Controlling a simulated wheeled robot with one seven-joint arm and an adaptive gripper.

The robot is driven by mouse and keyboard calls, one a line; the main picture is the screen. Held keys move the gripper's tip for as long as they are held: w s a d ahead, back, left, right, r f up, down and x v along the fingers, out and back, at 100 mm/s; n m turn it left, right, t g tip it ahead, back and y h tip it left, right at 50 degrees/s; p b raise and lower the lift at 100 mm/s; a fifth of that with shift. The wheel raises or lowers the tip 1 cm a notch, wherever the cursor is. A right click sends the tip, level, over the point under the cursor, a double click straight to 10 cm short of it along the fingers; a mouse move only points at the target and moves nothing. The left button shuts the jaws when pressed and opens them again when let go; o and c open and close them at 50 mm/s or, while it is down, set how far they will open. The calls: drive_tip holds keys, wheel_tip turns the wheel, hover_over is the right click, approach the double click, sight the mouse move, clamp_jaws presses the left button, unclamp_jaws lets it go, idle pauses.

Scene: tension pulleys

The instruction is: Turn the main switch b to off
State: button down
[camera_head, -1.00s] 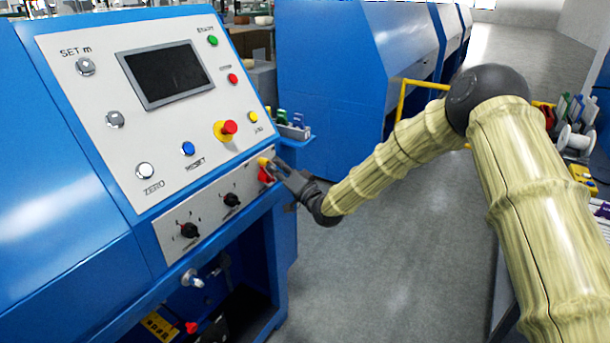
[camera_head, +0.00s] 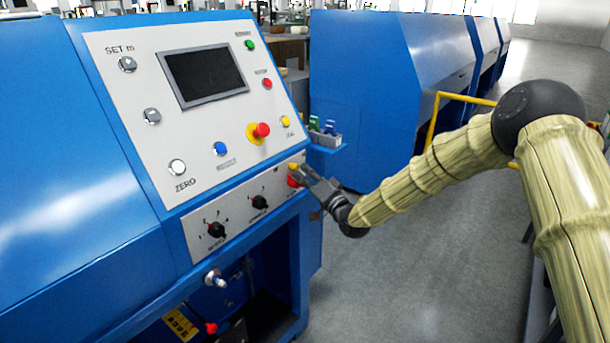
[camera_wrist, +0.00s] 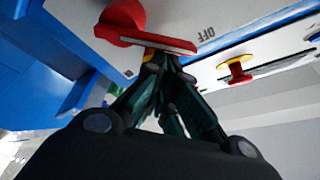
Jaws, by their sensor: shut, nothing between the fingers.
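The main switch (camera_head: 292,182) is a red rotary handle at the right end of the lower grey panel on the blue machine. In the wrist view the red handle (camera_wrist: 124,20) fills the upper left, its long flat bar lying across the panel toward the right. A printed OFF label (camera_wrist: 206,30) shows beside the bar. My gripper (camera_head: 302,175) is shut and empty at the switch. In the wrist view its fingertips (camera_wrist: 163,60) are just below the bar, close to it; I cannot tell whether they touch. A small yellow patch shows by the fingertips.
A red emergency button (camera_head: 261,130) on a yellow base stands out above the switch. Two black knobs (camera_head: 259,202) (camera_head: 216,230) are to its left on the lower panel. A small tray (camera_head: 324,138) hangs behind the machine's right side. The floor (camera_head: 390,270) to the right is open.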

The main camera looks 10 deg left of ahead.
drive_tip(key=shift+r, duration=0.1)
drive_tip(key=s+d+b, duration=0.2)
drive_tip(key=s+d, duration=0.2)
drive_tip(key=d, duration=0.4)
drive_tip(key=s+d+f+g+h, duration=0.2)
drive_tip(key=s+d+f+h, duration=0.15)
drive_tip(key=s+f, duration=0.65)
drive_tip(key=s+d+f+g+h+p, duration=0.15)
drive_tip(key=s+d+f, duration=0.3)
drive_tip(key=f, duration=0.85)
drive_tip(key=s+d+f+g+h, duration=0.35)
drive_tip(key=s+f, duration=0.55)
drive_tip(key=f, duration=0.3)
drive_tip(key=s+d+f+g+h, duration=0.2)
drive_tip(key=s+d, duration=0.3)
drive_tip(key=s, duration=0.6)
drive_tip(key=s+d+f+g+h, duration=0.2)
drive_tip(key=s+d, duration=0.3)
drive_tip(key=s, duration=0.6)
drive_tip(key=s+d+f+g+h, duration=0.2)
drive_tip(key=s+d, duration=0.4)
drive_tip(key=s, duration=0.5)
wheel_tip(320, 180, down, 2)
drive_tip(key=shift+f+n+g+p, duration=0.25)
drive_tip(key=shift+n+g+p, duration=0.15)
drive_tip(key=shift+g, duration=0.2)
drive_tip(key=shift+w+a, duration=0.1)
